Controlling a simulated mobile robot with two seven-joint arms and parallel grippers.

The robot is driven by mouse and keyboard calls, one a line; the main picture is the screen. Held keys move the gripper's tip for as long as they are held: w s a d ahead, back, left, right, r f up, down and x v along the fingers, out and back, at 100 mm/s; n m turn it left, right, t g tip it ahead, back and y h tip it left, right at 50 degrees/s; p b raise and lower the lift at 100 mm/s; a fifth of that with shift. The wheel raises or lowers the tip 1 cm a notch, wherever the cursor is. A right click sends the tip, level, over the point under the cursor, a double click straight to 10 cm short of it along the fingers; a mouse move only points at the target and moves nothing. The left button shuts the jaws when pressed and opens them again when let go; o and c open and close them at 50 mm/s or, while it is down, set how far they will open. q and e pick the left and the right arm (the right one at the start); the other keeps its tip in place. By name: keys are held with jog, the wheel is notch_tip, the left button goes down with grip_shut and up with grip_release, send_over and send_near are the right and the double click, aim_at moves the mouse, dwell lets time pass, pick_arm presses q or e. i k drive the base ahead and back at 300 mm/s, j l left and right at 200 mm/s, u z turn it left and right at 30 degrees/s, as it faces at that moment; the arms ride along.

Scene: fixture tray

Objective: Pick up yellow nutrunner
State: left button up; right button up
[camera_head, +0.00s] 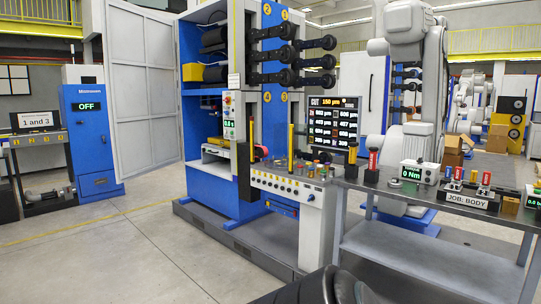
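I cannot single out a yellow nutrunner with certainty. A small yellow-topped item (538,187) is cut by the right edge of the head view, on the grey bench (430,258). A red-and-black upright tool (372,166) stands at the bench's left end. A rack labelled "JOB: BODY" (468,199) holds small red-topped and other items. A dark rounded shape at the bottom centre looks like part of my own arm. Neither of my grippers can be made out.
A blue-and-white machine (210,190) with a button panel (292,192) stands at the centre. A "0 Nm" display box (419,172) sits on the bench. A blue cabinet (92,140) reading "OFF" stands at the left. The floor (120,255) at the front left is clear.

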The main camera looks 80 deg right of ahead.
aim_at(353, 149)
jog(key=z, duration=3.2)
jog(key=i+z, duration=0.1)
jog(key=i, duration=0.4)
jog(key=i+j+z, duration=0.1)
jog(key=i, duration=0.4)
jog(key=i+j+z, duration=0.1)
jog(key=i, duration=0.4)
jog(key=i+j+z, duration=0.1)
jog(key=i+j, duration=0.15)
jog(key=i, duration=0.25)
